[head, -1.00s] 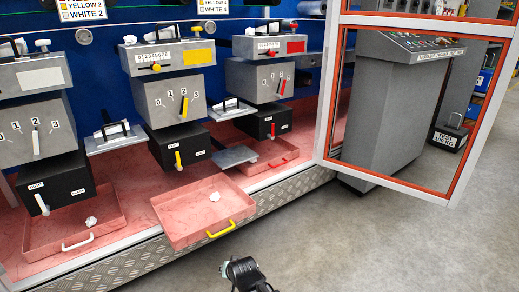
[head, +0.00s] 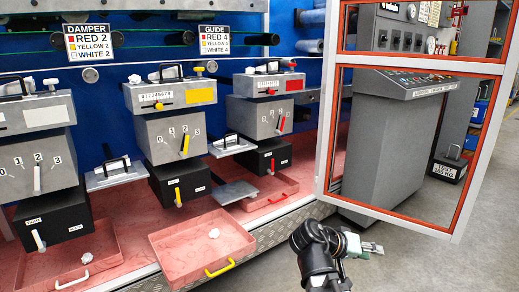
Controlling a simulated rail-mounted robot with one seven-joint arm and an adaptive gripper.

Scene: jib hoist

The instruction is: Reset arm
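My gripper (head: 372,248) is at the end of my black arm at the lower middle of the head view, over the grey floor. It points right and is small, so I cannot tell whether its fingers are open or shut. It is apart from the machine and the trays. The yellow-handled tray (head: 190,245) is pulled out to the left of my arm, with a crumpled white piece (head: 214,233) in it. The white-handled tray (head: 60,268) also holds a crumpled white piece (head: 86,257).
The red-handled tray (head: 275,200) sits farther right under its grey unit (head: 262,115). An orange-edged framed door (head: 455,225) stands open right of my arm, before a grey control console (head: 375,140). A test weight (head: 448,168) stands behind. Floor at lower right is clear.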

